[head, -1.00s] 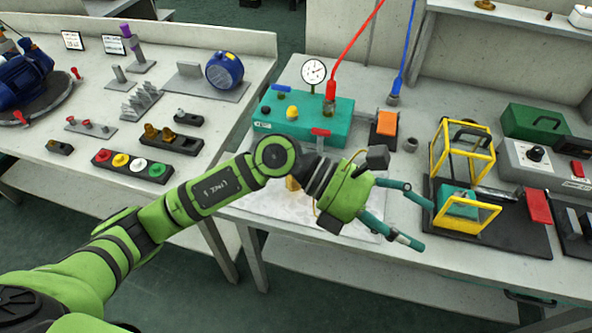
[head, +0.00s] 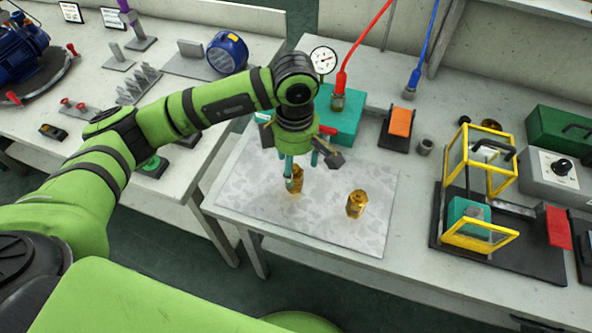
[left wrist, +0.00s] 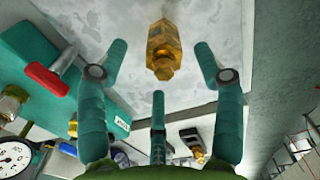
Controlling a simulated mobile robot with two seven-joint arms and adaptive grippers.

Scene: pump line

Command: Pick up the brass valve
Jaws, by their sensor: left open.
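Two brass valves stand on a marbled pale mat (head: 270,214). One brass valve (head: 297,184) is partly hidden behind a finger of my left gripper (head: 304,168). The other brass valve (head: 357,204) stands clear to its right. My left gripper is open and points down over the mat, close to the partly hidden valve. In the left wrist view one brass valve (left wrist: 163,48) shows between the tips of two teal fingers, apart from both. I cannot tell for sure which of the two it is. My right gripper is in neither view.
Behind the gripper stand a teal box (head: 340,126), a dial gauge (head: 323,61) and red and blue hoses. A yellow-framed fixture (head: 481,165) is on the right. An orange-topped block (head: 400,122) stands behind the mat.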

